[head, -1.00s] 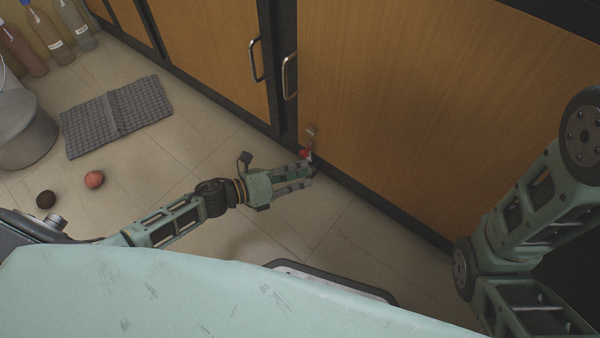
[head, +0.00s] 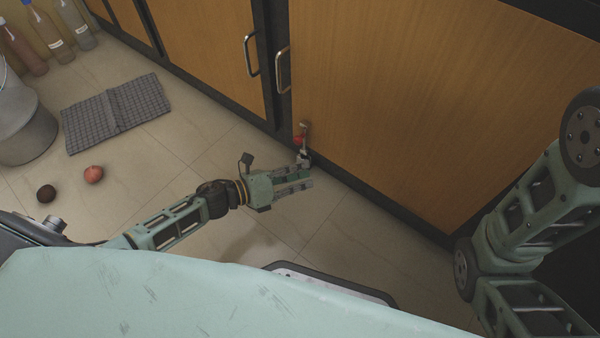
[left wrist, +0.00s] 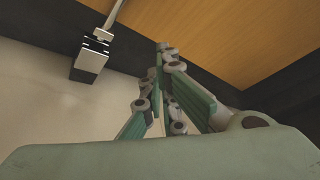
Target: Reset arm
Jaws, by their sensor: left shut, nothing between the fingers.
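My left gripper (head: 309,178) is low over the floor at the foot of the wooden cabinet, at the end of my left arm, which reaches in from the left. Its fingers are shut and empty. In the left wrist view the green fingers (left wrist: 165,105) point toward the dark cabinet base. A small metal fitting with a red part (head: 298,140) stands at the cabinet foot just beyond the fingertips. In the left wrist view its silver and black block (left wrist: 89,61) with a thin rod is left of the fingers, apart from them. My right arm shows at the right, its gripper out of view.
The cabinet front (head: 410,95) with metal handles bounds the far side. On the floor at left are a grey mat (head: 117,112), a grey bucket (head: 25,128), a red ball-like thing (head: 93,174), a dark one (head: 46,193) and bottles (head: 80,28). Tiles between are clear.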

